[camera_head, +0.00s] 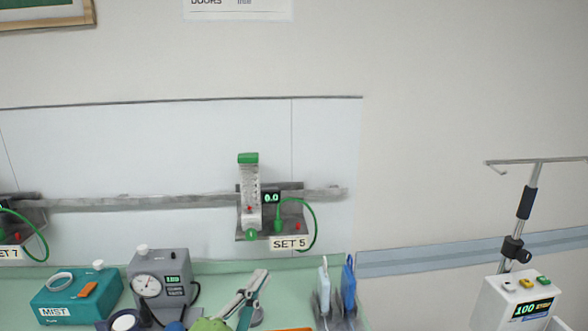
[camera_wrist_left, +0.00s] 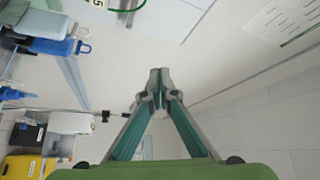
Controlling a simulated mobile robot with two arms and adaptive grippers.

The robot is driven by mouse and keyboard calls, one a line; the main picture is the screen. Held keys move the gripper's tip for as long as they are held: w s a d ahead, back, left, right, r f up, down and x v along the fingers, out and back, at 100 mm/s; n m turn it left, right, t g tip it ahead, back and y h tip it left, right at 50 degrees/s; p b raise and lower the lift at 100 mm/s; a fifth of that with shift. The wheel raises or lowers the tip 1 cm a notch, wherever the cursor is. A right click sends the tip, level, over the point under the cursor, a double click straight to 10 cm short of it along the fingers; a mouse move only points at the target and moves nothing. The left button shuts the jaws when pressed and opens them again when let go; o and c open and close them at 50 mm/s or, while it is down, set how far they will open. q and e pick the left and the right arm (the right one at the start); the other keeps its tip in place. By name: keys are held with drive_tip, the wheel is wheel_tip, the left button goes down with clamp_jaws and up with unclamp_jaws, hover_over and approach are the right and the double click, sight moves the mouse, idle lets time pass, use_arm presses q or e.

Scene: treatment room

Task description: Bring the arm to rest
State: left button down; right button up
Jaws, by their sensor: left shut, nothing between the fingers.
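My left gripper (camera_head: 257,280) is at the bottom middle of the head view, its green body low and its fingers pointing up and slightly right. In the left wrist view the two fingers (camera_wrist_left: 159,82) meet at their tips, with nothing between them. The gripper appears in front of the green counter area, below the wall rail; its exact height is hard to tell. The rest of the left arm is mostly out of frame. My right gripper is not in view.
A teal MIST box (camera_head: 75,302) and a grey gauge device (camera_head: 160,282) stand left of the gripper. White and blue handled items (camera_head: 349,285) stand right. A flowmeter (camera_head: 249,195) marked SET 5 hangs above. A pump on a pole (camera_head: 515,302) stands far right.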

use_arm(q)
drive_tip(key=s+a+f+n+g+y, duration=0.35)
drive_tip(key=a+f+n, duration=0.25)
drive_tip(key=f, duration=0.4)
drive_tip(key=s+a+f+n+g+y, duration=0.3)
drive_tip(key=s+a+f+n+y, duration=0.25)
drive_tip(key=f, duration=0.35)
drive_tip(key=s+a+f+n+g, duration=0.1)
drive_tip(key=s+f+n+g, duration=0.2)
drive_tip(key=s, duration=0.4)
drive_tip(key=s+f+g, duration=0.3)
drive_tip(key=s+f, duration=0.2)
drive_tip(key=s, duration=0.2)
drive_tip(key=s+a+f+n+g, duration=0.1)
drive_tip(key=s+f+n+g, duration=0.2)
drive_tip(key=s, duration=0.4)
wheel_tip(320, 180, down, 31)
drive_tip(key=s+m+g+b, duration=0.1)
drive_tip(key=m+b, duration=0.1)
drive_tip(key=b, duration=0.1)
drive_tip(key=s+a+f+g+b, duration=0.1)
drive_tip(key=s+a+f+b, duration=0.1)
drive_tip(key=s+f, duration=1.5)
drive_tip(key=shift+a+f+h, duration=0.3)
drive_tip(key=shift+a+f, duration=0.15)
drive_tip(key=shift+a, duration=0.1)
